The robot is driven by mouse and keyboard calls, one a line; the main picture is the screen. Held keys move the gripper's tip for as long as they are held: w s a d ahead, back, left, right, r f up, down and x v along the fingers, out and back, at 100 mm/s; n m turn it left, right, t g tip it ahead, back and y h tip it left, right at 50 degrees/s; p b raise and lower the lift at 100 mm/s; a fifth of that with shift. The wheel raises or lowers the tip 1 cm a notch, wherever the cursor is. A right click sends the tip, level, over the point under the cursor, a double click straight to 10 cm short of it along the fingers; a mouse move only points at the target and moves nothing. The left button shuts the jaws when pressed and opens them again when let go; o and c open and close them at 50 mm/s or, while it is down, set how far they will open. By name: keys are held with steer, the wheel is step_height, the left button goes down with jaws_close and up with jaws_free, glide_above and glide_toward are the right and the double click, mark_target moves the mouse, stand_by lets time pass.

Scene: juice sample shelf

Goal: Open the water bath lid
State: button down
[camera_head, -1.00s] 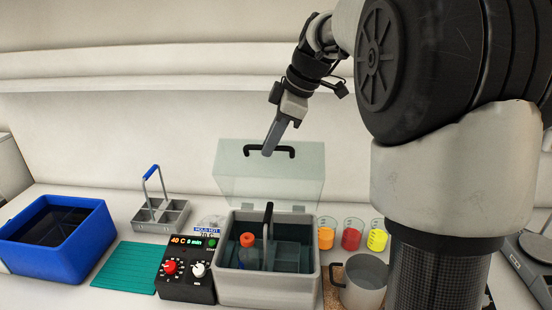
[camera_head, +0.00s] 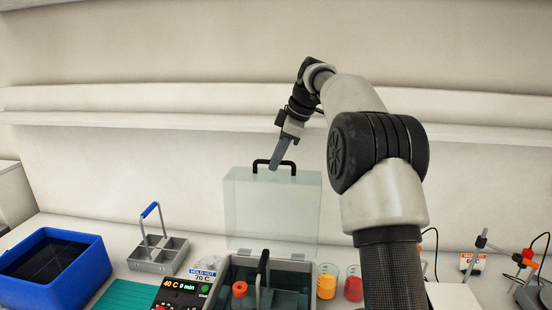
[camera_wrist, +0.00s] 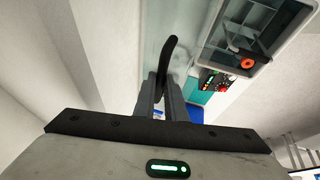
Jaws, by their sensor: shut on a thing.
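The water bath (camera_head: 312,292) sits at the bottom middle of the head view. Its clear lid (camera_head: 270,210) stands upright at the back, swung open. The lid has a black handle (camera_head: 290,163) on top. My gripper (camera_head: 274,166) is shut on this handle, coming down from above. In the wrist view the dark handle (camera_wrist: 170,48) runs up from between the fingers of my gripper (camera_wrist: 162,80). The bath's front is cut off by the picture edge.
A control box (camera_head: 180,292) reading 40 C and 0 min stands left of the bath. Further left are a teal mat (camera_head: 122,297), a grey rack with a blue grip (camera_head: 158,252) and a blue tub (camera_head: 80,291). Orange (camera_head: 326,287) and red beakers (camera_head: 353,288) stand to the right.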

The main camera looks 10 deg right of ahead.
steer(key=shift+d+f, duration=0.1)
steer(key=shift+f, duration=0.2)
steer(key=c, duration=1.8)
jaws_free()
steer(key=shift+r, duration=0.2)
steer(key=v, duration=1.2)
steer(key=shift+s, duration=0.1)
